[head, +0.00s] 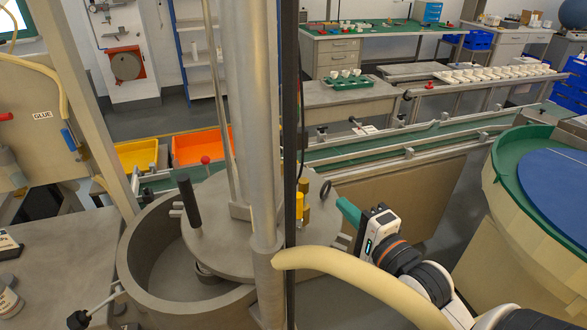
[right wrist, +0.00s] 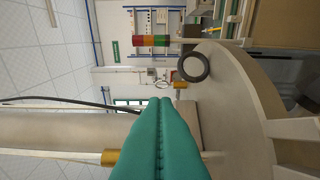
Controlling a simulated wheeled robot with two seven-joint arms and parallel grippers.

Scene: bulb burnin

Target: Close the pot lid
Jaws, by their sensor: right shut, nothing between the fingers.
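The pot (head: 135,262) is a wide, round grey metal vessel at lower left centre in the head view. Its grey disc lid (head: 222,240) sits offset to the right and back, leaving the left and front of the pot's opening uncovered. The lid carries an upright black handle (head: 190,202), yellow fittings (head: 303,207) and a black ring (head: 325,190). My right gripper (head: 345,210) is shut and empty, its teal fingers just right of the ring and lid edge. In the right wrist view the closed fingers (right wrist: 160,108) point toward the lid, with the ring (right wrist: 193,67) beside them. My left gripper is out of view.
A metal column (head: 255,120) and a dark post stand before the lid and hide part of it. A cream hose (head: 355,285) crosses the front right. A green-rimmed round table (head: 510,180) stands at right. A conveyor (head: 400,140) runs behind.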

